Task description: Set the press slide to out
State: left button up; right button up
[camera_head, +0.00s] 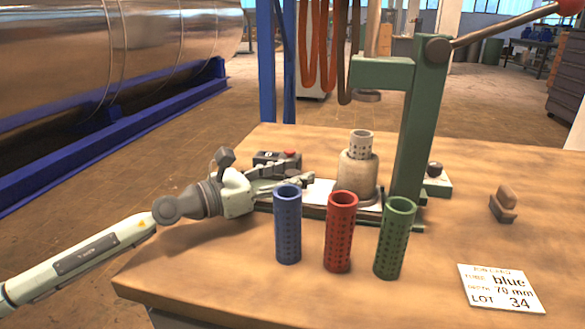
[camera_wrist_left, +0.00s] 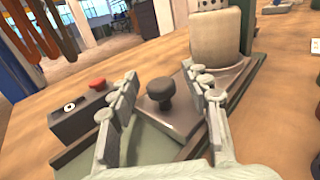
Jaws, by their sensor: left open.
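The press (camera_head: 418,120) is a green frame on the wooden table. Its slide is a grey metal plate (camera_wrist_left: 203,110) with a dark round knob (camera_wrist_left: 160,92) at the near end in the left wrist view. A beige holder (camera_head: 357,178) stands on the slide with a perforated grey tube (camera_head: 360,143) upright in it. The holder appears left of the press column, below the ram (camera_head: 367,96). My left gripper (camera_head: 300,184) is open at the slide's left end. In the left wrist view its fingers (camera_wrist_left: 160,74) lie on either side of the knob, with visible gaps. My right gripper is not seen.
Blue (camera_head: 288,225), red (camera_head: 340,232) and green (camera_head: 394,238) perforated tubes stand in front of the slide. A dark box with a red button (camera_wrist_left: 85,110) sits just left of my fingers. A label card (camera_head: 500,288) and a small brown-and-dark object (camera_head: 504,204) lie at right.

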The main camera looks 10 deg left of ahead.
pick_arm(q)
jog(key=shift+w+d, duration=0.1)
grip_shut()
dwell(0.4)
